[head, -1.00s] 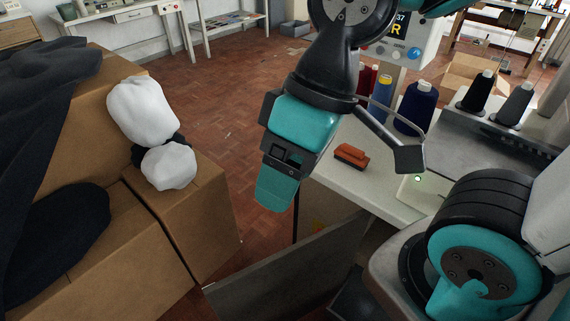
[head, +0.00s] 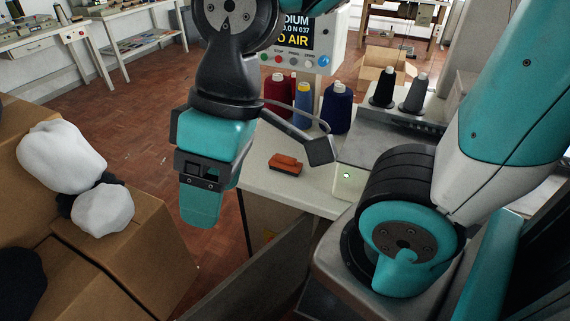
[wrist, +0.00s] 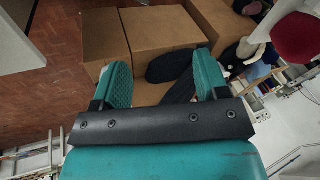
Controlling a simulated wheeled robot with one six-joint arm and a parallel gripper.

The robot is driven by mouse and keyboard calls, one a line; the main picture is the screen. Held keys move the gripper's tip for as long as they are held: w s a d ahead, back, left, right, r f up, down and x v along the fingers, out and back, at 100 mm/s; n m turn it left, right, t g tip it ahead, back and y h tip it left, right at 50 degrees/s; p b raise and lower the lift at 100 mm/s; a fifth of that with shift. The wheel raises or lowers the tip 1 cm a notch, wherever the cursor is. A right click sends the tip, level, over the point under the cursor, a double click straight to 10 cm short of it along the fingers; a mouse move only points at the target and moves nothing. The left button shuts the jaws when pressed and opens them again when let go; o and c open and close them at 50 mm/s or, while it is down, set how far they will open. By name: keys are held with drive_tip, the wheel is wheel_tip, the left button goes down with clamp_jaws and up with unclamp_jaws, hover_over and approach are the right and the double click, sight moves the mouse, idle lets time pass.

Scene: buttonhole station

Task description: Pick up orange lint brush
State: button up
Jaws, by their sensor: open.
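The orange lint brush (head: 286,165) lies on the pale work table (head: 262,181), near its left end in the head view. My gripper (head: 202,207) hangs to the left of the brush and of the table's edge, apart from both. In the wrist view my gripper (wrist: 164,88) is open, with its two teal fingers spread and nothing between them. The brush is not visible in the wrist view.
Red, blue and navy thread spools (head: 336,108) stand behind the brush under a control box (head: 305,50). Cardboard boxes (head: 150,250) with white bundles (head: 62,156) stand at the left. A grey panel (head: 255,270) stands in front of the table.

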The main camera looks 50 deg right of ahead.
drive_tip(key=shift+o, duration=0.4)
drive_tip(key=w+d+f+m+h+b, duration=0.1)
drive_tip(key=w+d+f, duration=0.1)
drive_tip(key=w+d, duration=0.5)
drive_tip(key=m+h+b, duration=0.2)
drive_tip(key=h+b, duration=0.1)
hover_over(286, 156)
drive_tip(key=a, duration=0.1)
wheel_tip(286, 156, down, 11)
wheel_tip(286, 156, down, 12)
drive_tip(key=shift+w+d+r+p, duration=0.1)
drive_tip(key=shift+r+p, duration=0.15)
drive_tip(key=shift+p, duration=0.05)
drive_tip(key=shift+d+f+p, duration=0.15)
drive_tip(key=shift+f, duration=1.4)
drive_tip(key=shift+d+f+p, duration=0.15)
drive_tip(key=shift+f, duration=1.4)
drive_tip(key=shift+c, duration=0.4)
